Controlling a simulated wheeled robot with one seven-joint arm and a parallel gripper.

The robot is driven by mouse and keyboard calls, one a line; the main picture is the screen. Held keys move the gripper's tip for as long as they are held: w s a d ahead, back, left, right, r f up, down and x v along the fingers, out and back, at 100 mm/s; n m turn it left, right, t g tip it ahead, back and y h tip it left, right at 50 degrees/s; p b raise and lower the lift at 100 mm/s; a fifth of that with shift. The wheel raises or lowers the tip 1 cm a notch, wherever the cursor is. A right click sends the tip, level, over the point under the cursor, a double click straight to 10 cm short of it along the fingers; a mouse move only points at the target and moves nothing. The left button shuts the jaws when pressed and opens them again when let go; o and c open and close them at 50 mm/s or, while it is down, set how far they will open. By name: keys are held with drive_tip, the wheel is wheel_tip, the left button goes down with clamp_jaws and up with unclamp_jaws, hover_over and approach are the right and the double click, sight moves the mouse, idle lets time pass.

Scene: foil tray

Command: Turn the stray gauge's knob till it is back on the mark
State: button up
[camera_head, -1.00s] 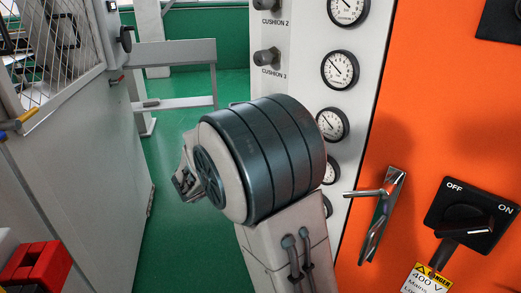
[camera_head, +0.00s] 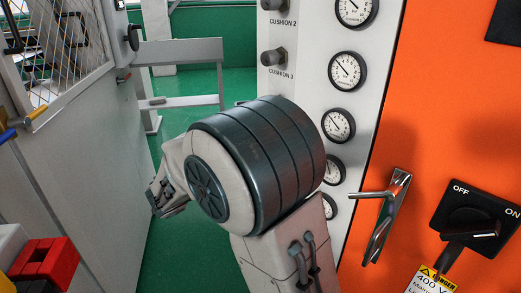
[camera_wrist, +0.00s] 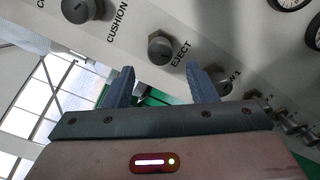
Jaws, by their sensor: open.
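A pale panel carries a column of round white gauges with black rims. In the head view these are the top gauge (camera_head: 355,9), second gauge (camera_head: 347,71), third gauge (camera_head: 338,125), and lower ones partly behind my arm. Which gauge is off its mark is too small to tell. Grey knobs include the CUSHION 2 knob (camera_head: 272,4) and a CUSHION knob below it (camera_head: 273,60). In the wrist view my gripper (camera_wrist: 160,70) is open and empty, its fingertips just below the EJECT knob (camera_wrist: 160,48), apparently not around it. Another knob (camera_wrist: 221,83) is partly hidden behind the right finger.
Right of the panel is an orange cabinet (camera_head: 420,130) with a metal door handle (camera_head: 386,215) and an OFF/ON switch (camera_head: 470,222). A grey cabinet with mesh (camera_head: 70,60) stands left. Green floor (camera_head: 180,120) lies between.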

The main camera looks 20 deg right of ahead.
drive_tip(key=v, duration=0.6)
drive_tip(key=shift+a, duration=0.3)
drive_tip(key=shift+s+d, duration=0.1)
idle(2.1)
drive_tip(key=s+d+r+m+g+y+p, duration=0.2)
drive_tip(key=s+d+m+g+y+p, duration=0.35)
drive_tip(key=s+d+p, duration=0.4)
drive_tip(key=s+a+r+m+t+y+p, duration=0.1)
drive_tip(key=s+a+r+m+y+p, duration=0.3)
drive_tip(key=s+y, duration=0.5)
drive_tip(key=shift+a+r+m+y+p, duration=0.4)
drive_tip(key=shift+a+m+y+p, duration=0.8)
drive_tip(key=shift+a, duration=0.5)
drive_tip(key=shift+t, duration=0.25)
